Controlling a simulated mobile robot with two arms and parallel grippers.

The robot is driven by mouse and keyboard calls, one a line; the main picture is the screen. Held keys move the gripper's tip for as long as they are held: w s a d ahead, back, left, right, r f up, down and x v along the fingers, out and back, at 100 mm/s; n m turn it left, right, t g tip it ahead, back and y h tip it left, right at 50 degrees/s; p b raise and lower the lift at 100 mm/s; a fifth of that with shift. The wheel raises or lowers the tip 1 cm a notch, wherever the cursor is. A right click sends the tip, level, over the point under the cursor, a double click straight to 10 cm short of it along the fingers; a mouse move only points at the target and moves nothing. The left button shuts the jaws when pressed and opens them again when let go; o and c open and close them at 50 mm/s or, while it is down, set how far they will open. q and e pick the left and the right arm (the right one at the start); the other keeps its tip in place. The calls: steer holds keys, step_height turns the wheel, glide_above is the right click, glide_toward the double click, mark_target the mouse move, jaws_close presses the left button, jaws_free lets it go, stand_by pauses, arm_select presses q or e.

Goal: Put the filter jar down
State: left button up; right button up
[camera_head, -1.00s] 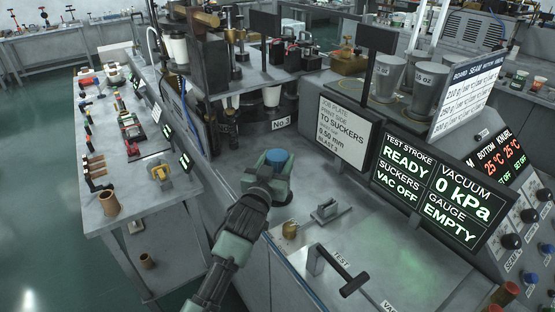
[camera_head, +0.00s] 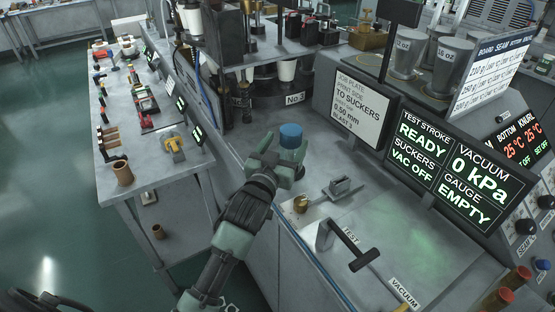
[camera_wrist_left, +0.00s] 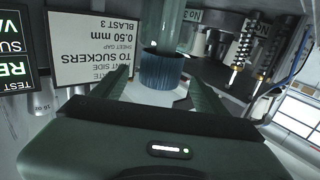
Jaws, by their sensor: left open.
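The filter jar (camera_head: 291,137) has a blue cylindrical part and stands on the grey counter beside the test station. The fingers hide part of the jar's lower end in the head view. My right gripper is not in view.
A small metal block with a lever (camera_head: 341,188) and a brass knob (camera_head: 300,204) sit on the counter to the right of the jar. A black TEST handle (camera_head: 350,243) stands nearer. The job plate sign (camera_head: 359,110) and display (camera_head: 442,168) stand behind and right.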

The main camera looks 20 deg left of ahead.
arm_select(q)
steer(key=s+b, duration=0.1)
steer(key=s, duration=0.6)
steer(key=shift+s, duration=0.1)
